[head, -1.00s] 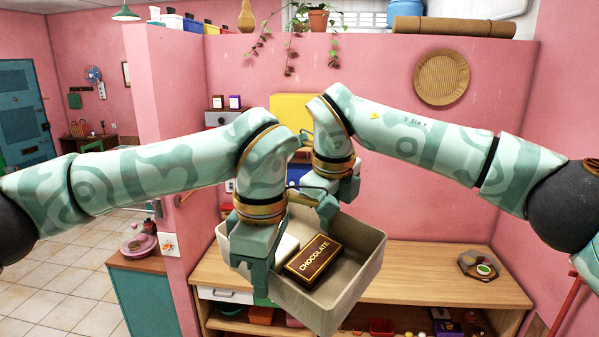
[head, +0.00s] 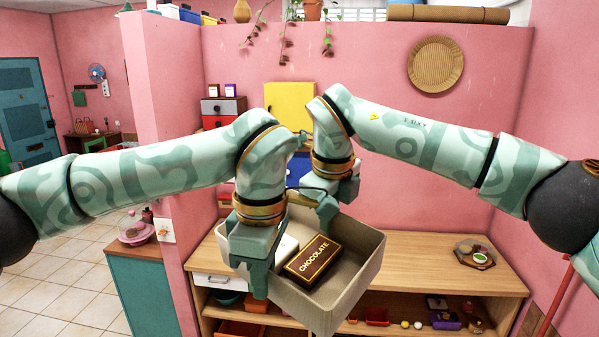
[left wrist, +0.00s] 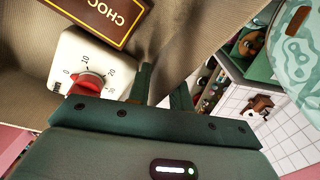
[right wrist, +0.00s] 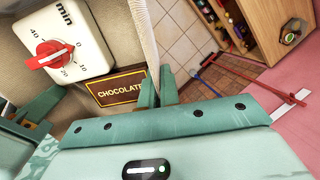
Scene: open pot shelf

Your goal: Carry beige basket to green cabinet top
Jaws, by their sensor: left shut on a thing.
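The beige basket (head: 345,287) hangs in the air in front of the wooden shelf, slightly tilted in the head view. A dark brown chocolate box (head: 314,261) and a white timer with a red knob (left wrist: 92,75) lie inside it. My left gripper (head: 258,283) is shut on the basket's near left wall. My right gripper (head: 326,212) is at the far side, with the basket wall between its fingers; it also shows in the right wrist view (right wrist: 155,92). A green cabinet (head: 145,297) with a wooden top (head: 133,250) stands at the lower left, beside the pink wall.
A pink cake stand (head: 137,232) and a small dark item occupy part of the cabinet top. The open shelf (head: 420,262) behind the basket holds a tray (head: 474,256) at its right and several small things below. A pink partition edge (head: 165,130) rises beside the cabinet. Tiled floor lies left.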

